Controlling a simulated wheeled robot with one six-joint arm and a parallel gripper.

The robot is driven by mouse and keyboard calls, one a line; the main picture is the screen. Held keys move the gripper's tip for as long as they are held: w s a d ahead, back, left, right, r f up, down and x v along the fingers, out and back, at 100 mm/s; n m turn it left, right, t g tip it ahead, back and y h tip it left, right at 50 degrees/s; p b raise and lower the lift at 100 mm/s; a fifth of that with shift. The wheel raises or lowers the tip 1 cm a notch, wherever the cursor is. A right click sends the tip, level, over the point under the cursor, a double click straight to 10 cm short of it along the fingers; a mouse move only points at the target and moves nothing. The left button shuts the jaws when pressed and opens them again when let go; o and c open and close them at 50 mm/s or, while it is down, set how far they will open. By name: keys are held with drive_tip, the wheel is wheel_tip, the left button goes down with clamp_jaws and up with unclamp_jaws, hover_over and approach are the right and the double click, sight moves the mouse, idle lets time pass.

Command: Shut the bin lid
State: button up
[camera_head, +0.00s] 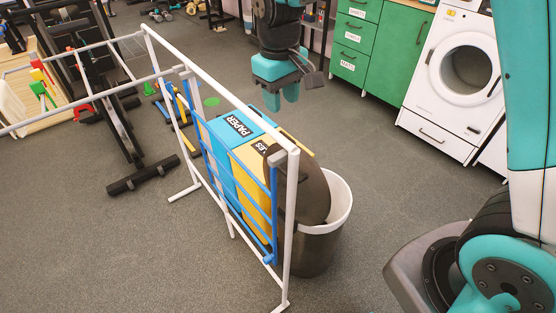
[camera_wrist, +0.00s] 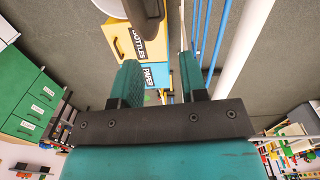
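A dark bin (camera_head: 312,252) with a white rim stands on the floor at the centre of the head view. Its round dark brown lid (camera_head: 312,188) is open, tipped up steeply at the bin's left side next to the yellow bin. The lid also shows edge-on at the top of the wrist view (camera_wrist: 146,14), with part of the white rim beside it. My gripper (camera_head: 282,97) points down above and behind the bins, clear of the lid. In the wrist view its two teal fingers (camera_wrist: 160,72) are apart with nothing held between them.
A blue PAPER bin (camera_head: 222,135) and a yellow bottles bin (camera_head: 250,160) stand beside the dark bin. A white drying rack (camera_head: 292,215) with blue bars stands close on their left. Green cabinets (camera_head: 385,50) and a white washer (camera_head: 455,80) line the back.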

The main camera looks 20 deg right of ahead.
drive_tip(key=b, duration=0.4)
approach(283, 170)
drive_tip(key=f, duration=0.4)
drive_tip(key=f+b, duration=0.1)
drive_tip(key=f, duration=0.3)
drive_tip(key=shift+w+d+f, duration=0.2)
drive_tip(key=shift+f, duration=0.2)
clamp_jaws()
